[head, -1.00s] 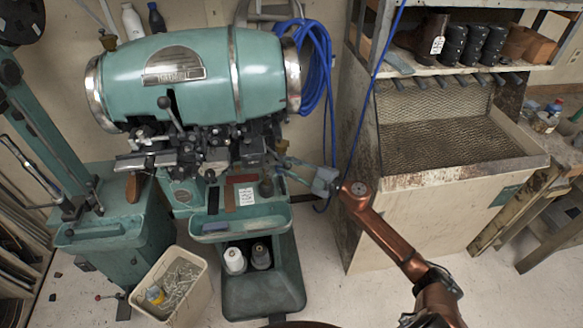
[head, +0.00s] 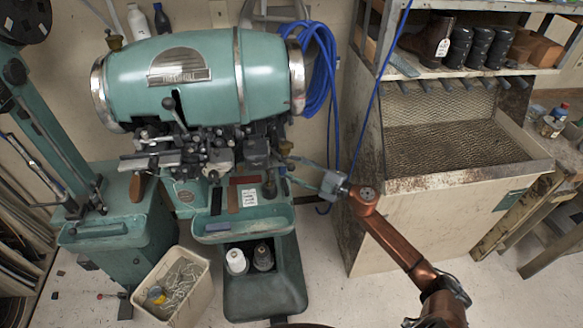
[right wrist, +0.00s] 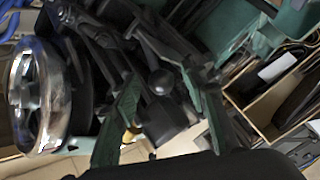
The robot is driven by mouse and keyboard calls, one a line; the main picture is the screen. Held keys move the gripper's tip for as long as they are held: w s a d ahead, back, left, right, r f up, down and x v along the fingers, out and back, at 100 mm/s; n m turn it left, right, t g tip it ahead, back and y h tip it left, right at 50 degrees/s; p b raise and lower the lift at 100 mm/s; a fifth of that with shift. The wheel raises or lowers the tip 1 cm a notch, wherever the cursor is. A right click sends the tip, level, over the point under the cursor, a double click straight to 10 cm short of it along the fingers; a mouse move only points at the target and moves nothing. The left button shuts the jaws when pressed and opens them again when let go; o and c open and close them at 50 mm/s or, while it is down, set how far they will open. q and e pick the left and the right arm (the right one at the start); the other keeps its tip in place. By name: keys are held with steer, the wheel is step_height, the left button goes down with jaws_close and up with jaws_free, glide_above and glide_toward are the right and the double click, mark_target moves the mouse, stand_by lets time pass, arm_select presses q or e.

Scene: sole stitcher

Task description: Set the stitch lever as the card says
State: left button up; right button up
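The teal stitcher (head: 205,80) fills the left middle of the head view. A lever with a black ball knob (head: 168,103) stands up at its front. A small white printed card (head: 249,198) lies at the tray below; its print is too small to read. My right gripper (head: 288,168) reaches in from the right, its fingers beside the right end of the mechanism. In the right wrist view my right gripper (right wrist: 165,110) is open, its greenish fingers apart, with a dark ball knob (right wrist: 160,82) showing between them. Whether they touch it I cannot tell. My left gripper is not visible.
A blue hose coil (head: 321,70) hangs behind the stitcher's right end. A bench with a mesh tray (head: 455,150) stands at right. A bin (head: 178,290) and thread spools (head: 236,262) sit low. In the wrist view a shiny round rim (right wrist: 38,95) is at left.

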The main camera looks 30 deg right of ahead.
steer(key=v, duration=1)
steer(key=shift+s, duration=0.25)
steer(key=shift+d, duration=0.1)
